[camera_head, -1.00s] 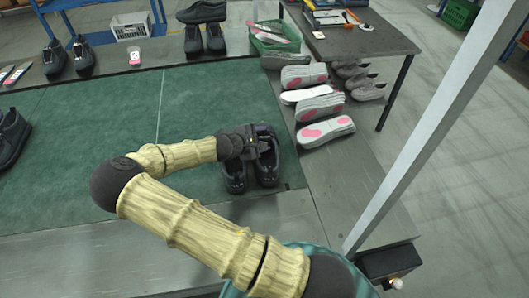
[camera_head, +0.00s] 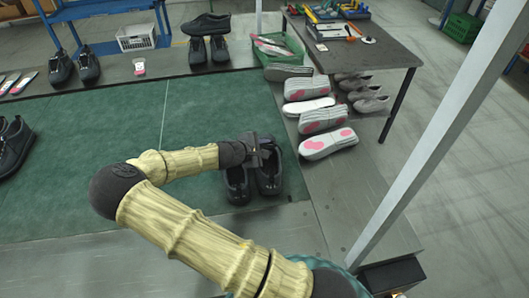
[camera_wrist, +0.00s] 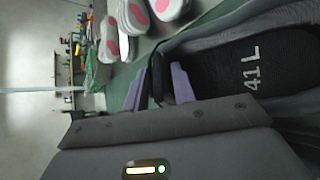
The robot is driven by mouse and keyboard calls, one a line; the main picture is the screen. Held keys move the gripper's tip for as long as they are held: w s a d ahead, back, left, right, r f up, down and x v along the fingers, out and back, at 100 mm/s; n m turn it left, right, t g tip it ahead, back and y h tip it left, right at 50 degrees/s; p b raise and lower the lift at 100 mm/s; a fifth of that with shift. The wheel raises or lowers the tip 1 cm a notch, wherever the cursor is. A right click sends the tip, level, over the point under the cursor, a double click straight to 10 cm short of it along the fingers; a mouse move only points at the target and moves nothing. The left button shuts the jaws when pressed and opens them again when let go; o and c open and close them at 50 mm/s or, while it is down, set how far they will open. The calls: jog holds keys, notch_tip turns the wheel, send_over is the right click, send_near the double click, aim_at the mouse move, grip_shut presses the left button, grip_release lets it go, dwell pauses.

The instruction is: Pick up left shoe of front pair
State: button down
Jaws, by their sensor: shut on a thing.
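The front pair is two black shoes side by side near the right front corner of the green mat (camera_head: 110,130). The left shoe (camera_head: 237,188) and the right shoe (camera_head: 269,182) stand close together, heels toward the far side. My gripper (camera_head: 257,153) is over the heel end of the pair, hiding part of it. In the wrist view, the purple fingers of my gripper (camera_wrist: 165,85) are shut on a dark heel edge. The dark insole beside them reads "41 L" in the left shoe (camera_wrist: 285,65). I cannot tell whether the shoe is off the mat.
Black shoes stand at the left edge (camera_head: 12,145) and back (camera_head: 208,47). A grey post (camera_head: 440,130) rises at the right. A tool table (camera_head: 365,55) stands behind it.

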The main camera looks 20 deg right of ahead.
notch_tip(320, 180, up, 9)
jog(key=shift+s+f, duration=0.1)
jog(key=shift+f, duration=0.1)
jog(key=shift+f, duration=0.1)
dwell(0.6)
